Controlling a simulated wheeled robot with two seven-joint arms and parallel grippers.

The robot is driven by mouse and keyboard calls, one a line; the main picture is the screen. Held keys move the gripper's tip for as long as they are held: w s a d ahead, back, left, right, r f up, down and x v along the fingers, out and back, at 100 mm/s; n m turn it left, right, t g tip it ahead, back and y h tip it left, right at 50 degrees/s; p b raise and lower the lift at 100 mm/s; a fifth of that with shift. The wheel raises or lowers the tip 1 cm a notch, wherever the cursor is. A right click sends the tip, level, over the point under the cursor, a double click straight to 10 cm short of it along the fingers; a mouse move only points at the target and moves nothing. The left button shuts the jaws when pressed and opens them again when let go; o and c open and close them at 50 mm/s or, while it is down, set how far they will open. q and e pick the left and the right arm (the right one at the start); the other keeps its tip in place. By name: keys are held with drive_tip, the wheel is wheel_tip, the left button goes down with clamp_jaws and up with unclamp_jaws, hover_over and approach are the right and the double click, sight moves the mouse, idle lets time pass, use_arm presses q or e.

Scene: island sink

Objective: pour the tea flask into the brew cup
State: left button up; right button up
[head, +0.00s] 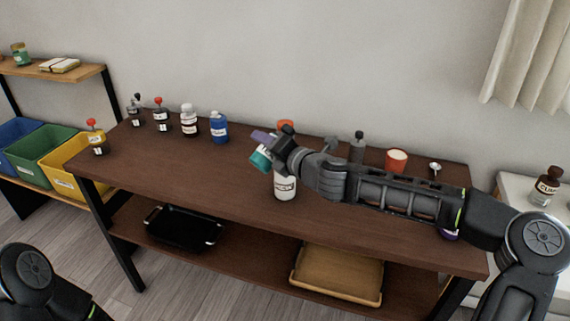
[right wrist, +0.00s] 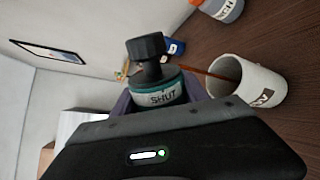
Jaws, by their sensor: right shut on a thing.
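The tea flask (head: 260,158) is teal and white with a black cap and lies tilted in my right gripper (head: 268,147), above and left of the brew cup. My left gripper is out of view.
Several bottles stand along the table's back left, including a blue one (head: 219,127). A red-topped cup (head: 396,161), a dark bottle (head: 357,147) and a spoon (head: 434,168) are at the back right. Trays lie on the lower shelf. The table's front left (head: 180,170) is clear.

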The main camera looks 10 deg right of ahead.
drive_tip(key=shift+r+p, duration=0.1)
drive_tip(key=shift+p, duration=0.2)
drive_tip(key=n+b, duration=0.1)
drive_tip(key=b, duration=0.1)
drive_tip(key=f+n+b, duration=0.1)
drive_tip(key=b, duration=0.2)
drive_tip(key=n+t+h+b, duration=0.1)
drive_tip(key=b, duration=0.1)
drive_tip(key=shift+s+a+f+n, duration=0.1)
drive_tip(key=shift+a+f+n, duration=0.05)
drive_tip(key=shift+f+n, duration=0.15)
